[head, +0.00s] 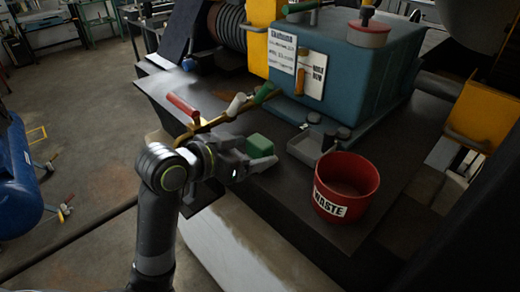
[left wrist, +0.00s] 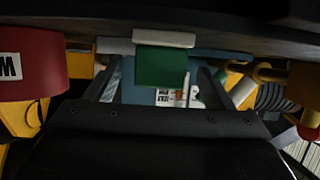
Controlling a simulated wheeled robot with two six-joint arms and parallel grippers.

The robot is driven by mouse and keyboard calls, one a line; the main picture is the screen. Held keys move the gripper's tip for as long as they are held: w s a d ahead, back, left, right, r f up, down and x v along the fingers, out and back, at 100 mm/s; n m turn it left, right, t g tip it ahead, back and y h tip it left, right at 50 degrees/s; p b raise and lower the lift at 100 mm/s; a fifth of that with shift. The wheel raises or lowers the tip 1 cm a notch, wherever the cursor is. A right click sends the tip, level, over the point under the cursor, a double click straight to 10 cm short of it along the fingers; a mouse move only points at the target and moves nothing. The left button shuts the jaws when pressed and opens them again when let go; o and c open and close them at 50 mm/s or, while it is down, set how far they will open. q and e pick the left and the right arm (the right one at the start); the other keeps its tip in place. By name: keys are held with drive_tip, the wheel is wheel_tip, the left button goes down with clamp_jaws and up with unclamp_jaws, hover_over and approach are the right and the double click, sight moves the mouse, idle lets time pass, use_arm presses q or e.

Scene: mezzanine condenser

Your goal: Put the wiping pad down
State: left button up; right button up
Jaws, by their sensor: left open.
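The wiping pad is a green block (head: 259,145) with a white layer on one side. It lies on or just above the dark tabletop; I cannot tell whether there is a gap. My left gripper (head: 254,157) is open around the pad in the head view. In the left wrist view the pad (left wrist: 162,65) shows near the middle, its white face towards the dark surface at the top. The two fingers of the left gripper (left wrist: 160,78) stand apart on either side of it, with visible room at both sides. My right gripper is not in view.
A red waste bin (head: 345,188) stands right of the pad. A small grey tray (head: 309,146) and a blue machine (head: 345,65) are behind. A red-handled yellow bar (head: 205,124) lies close by my left wrist. Bare tabletop (head: 292,208) shows in front.

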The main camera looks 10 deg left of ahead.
sight(253, 150)
use_arm(q)
drive_tip(key=v, duration=0.4)
drive_tip(key=shift+a, duration=0.15)
drive_tip(key=p+v, duration=0.3)
drive_tip(key=p, duration=0.3)
drive_tip(key=shift+s+r+p, duration=0.15)
drive_tip(key=shift+s+p, duration=0.1)
drive_tip(key=shift+p, duration=0.05)
drive_tip(key=shift+a, duration=0.1)
